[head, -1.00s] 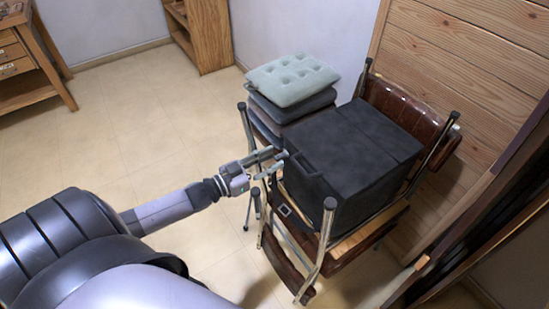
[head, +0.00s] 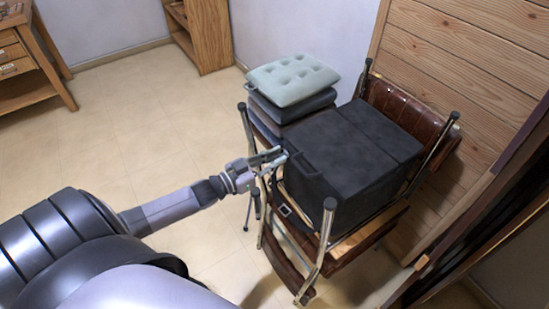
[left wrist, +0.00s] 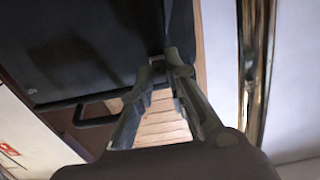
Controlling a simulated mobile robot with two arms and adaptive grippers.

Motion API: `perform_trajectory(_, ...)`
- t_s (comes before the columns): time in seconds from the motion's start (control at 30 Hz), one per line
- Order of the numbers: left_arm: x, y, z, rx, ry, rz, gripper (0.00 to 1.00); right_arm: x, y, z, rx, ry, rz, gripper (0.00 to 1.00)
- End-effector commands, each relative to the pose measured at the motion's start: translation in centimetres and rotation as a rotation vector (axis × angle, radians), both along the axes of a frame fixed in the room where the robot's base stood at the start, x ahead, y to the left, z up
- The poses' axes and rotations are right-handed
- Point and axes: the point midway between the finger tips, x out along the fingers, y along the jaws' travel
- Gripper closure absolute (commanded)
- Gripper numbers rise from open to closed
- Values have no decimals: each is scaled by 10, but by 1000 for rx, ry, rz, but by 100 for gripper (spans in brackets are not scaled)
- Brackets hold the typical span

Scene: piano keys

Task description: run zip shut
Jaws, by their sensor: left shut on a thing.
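A black box-shaped case (head: 350,150) sits on stacked chairs, with a seam across its top and a dark handle-like loop on its near-left side. My left gripper (head: 280,156) reaches in from the left, its fingers shut at the case's upper left corner. In the left wrist view the fingertips (left wrist: 162,66) close together at an edge of the black case (left wrist: 75,45); the dark loop (left wrist: 98,112) shows to their left. The small part between the fingertips, apparently the zip pull, is hidden by them. My right gripper is not in view.
Chairs with chrome legs (head: 327,238) and brown seats hold the case; one leg rises close to my left gripper. A wooden panel wall (head: 465,60) stands at right. The tiled floor (head: 130,130) at left is clear.

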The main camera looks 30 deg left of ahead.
Motion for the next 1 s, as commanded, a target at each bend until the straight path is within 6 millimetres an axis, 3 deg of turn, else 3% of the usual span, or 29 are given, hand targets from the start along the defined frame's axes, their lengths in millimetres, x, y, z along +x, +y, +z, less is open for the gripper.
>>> perform_trajectory(0.7,-1,-3,1,-2,1,0,100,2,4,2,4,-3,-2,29)
perform_trajectory(0.87,-8,-20,3,-6,1,0,100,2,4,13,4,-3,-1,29)
perform_trajectory(1.0,-21,-50,6,-9,2,0,100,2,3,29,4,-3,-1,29)
